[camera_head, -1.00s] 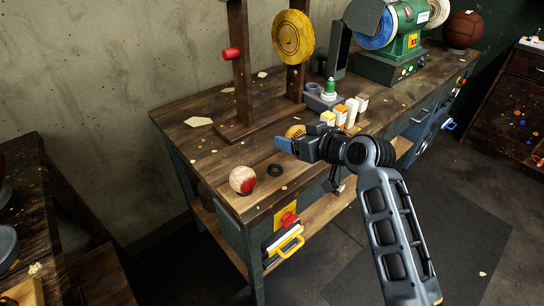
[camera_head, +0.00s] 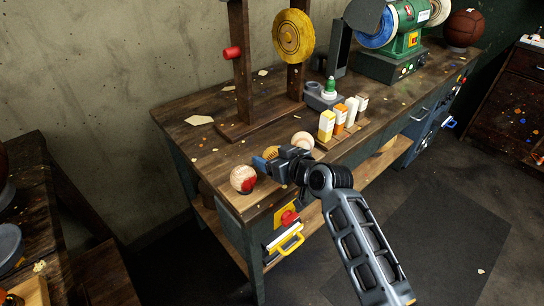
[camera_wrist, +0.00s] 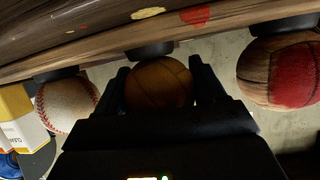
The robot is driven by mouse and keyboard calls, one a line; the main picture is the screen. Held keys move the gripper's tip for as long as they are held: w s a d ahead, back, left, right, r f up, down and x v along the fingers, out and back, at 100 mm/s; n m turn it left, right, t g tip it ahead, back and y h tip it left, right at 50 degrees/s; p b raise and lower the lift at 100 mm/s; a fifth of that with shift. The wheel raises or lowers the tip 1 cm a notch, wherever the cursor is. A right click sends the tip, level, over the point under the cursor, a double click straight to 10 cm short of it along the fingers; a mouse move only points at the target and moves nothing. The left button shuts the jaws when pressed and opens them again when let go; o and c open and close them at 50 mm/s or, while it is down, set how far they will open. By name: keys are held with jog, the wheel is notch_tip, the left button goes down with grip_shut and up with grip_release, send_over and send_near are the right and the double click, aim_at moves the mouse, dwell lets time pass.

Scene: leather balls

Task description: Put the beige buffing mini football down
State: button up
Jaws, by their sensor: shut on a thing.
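The mini football is a yellow-tan ball (camera_head: 271,153), partly hidden behind my gripper (camera_head: 264,160) in the head view. In the wrist view the same ball (camera_wrist: 158,84) looks brown, between my two fingers (camera_wrist: 161,78). My gripper is shut on it, above the near left end of the workbench (camera_head: 212,150). In the upside-down wrist view, a dark round stand (camera_wrist: 149,51) lies directly at the ball's bench side. Ball and stand look very close; I cannot tell whether they touch.
A cream and red ball (camera_head: 242,179) sits to the left, near the bench corner. A pale ball with red stitching (camera_wrist: 66,104) sits on the other side. Small cartons (camera_head: 327,125), a wooden frame (camera_head: 241,70) and a green grinder (camera_head: 405,45) stand farther back.

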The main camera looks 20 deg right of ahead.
jog(key=shift+f, duration=0.15)
jog(key=o, duration=1)
jog(key=shift+c, duration=0.2)
jog(key=shift+b+v, duration=0.5)
jog(key=shift+v, duration=3.4)
